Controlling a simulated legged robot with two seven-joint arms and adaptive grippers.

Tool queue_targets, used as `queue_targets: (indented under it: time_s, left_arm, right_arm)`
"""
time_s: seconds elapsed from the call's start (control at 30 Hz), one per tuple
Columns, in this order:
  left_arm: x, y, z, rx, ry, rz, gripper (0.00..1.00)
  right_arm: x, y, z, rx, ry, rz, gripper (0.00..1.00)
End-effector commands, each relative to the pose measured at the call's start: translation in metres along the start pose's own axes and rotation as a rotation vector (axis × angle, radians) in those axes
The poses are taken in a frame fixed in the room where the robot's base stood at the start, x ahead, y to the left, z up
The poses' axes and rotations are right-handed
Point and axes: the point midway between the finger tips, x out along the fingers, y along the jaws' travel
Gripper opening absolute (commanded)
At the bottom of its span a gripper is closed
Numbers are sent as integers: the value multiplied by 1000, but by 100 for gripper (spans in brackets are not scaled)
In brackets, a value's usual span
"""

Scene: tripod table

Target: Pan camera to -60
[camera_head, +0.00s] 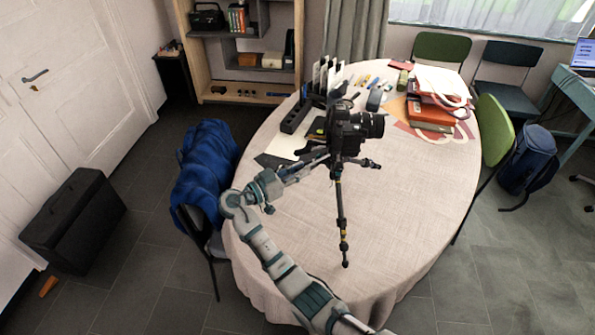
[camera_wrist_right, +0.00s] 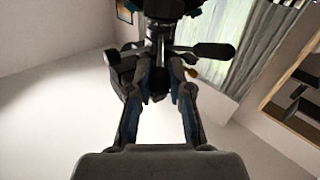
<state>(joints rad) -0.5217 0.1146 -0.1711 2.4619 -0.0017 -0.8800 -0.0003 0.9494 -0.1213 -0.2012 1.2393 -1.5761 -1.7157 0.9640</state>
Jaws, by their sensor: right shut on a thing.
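A black camera (camera_head: 350,130) sits on a tripod (camera_head: 340,210) that stands on the oval table (camera_head: 400,210). The camera is level, and its lens points to the right in the head view. My right gripper (camera_head: 324,158) reaches in from the left side of the tripod, just below the camera. In the right wrist view its two fingers (camera_wrist_right: 165,85) are closed around part of the tripod head (camera_wrist_right: 160,50). The exact contact is dark and partly hidden. A dark handle (camera_wrist_right: 202,50) sticks out to the right there. My left gripper is not in view.
Red and orange books (camera_head: 432,110) lie at the table's right back. A black organiser (camera_head: 295,115) and papers stand behind the camera. A chair with a blue jacket (camera_head: 205,165) is close at the left. The front table area is clear.

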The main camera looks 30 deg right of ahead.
Motion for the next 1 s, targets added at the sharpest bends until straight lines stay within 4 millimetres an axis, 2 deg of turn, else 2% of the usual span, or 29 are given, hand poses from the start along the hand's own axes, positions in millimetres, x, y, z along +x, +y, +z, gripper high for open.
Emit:
queue_targets:
  time_s: [0.17, 0.2, 0.3, 0.67, 0.77, 1.0]
  left_arm:
    - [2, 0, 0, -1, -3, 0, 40]
    - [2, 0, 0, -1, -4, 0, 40]
    - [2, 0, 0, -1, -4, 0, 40]
    - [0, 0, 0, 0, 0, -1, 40]
    - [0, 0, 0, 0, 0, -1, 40]
    - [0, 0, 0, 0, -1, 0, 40]
  right_arm:
    - [0, 0, -1, 1, 2, 0, 0]
    - [0, 0, -1, 1, 2, 0, 22]
    - [0, 0, -1, 1, 1, 0, 46]
    - [-4, 0, 0, 0, 0, -1, 46]
    - [-17, -1, 0, 0, -1, -3, 46]
    - [-70, -1, 0, -1, 0, -3, 46]
